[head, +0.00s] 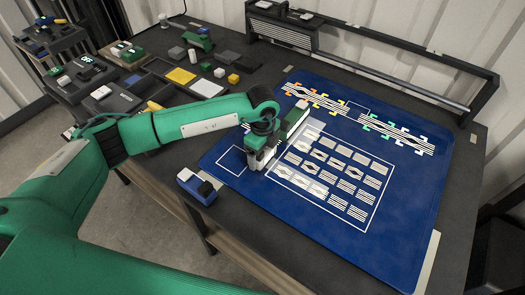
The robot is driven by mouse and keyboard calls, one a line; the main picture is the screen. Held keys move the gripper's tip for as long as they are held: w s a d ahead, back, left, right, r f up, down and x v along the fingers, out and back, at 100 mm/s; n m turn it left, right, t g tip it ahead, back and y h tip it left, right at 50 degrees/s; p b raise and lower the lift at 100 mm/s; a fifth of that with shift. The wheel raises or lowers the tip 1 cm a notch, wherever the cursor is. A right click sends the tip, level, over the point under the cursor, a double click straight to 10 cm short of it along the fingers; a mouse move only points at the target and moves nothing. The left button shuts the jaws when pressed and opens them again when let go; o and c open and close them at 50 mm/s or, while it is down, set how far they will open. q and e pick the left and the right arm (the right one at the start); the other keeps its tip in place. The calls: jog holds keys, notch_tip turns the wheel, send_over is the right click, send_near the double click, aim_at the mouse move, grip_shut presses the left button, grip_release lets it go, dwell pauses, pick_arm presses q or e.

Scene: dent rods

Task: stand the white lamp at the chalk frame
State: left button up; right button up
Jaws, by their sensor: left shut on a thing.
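My left gripper (257,160) comes in from the left and is low over the left part of the blue mat (410,240). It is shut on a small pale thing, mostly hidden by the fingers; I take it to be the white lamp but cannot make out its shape. Coloured corner brackets surround striped patches along the mat's far side, and pale brackets (398,133) among them look like the chalk frame. They stand well to the right of the gripper. A thin white outlined rectangle is partly hidden by the gripper. My right gripper is out of view.
A green and white block (292,120) stands just right of the gripper. A blue, white and black block (197,186) sits at the table's front edge. Several small blocks and trays lie at the left. The mat's right side is clear.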

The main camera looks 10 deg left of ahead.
pick_arm(q)
jog(key=shift+f, duration=0.3)
jog(key=o, duration=1.1)
jog(key=shift+c, duration=0.2)
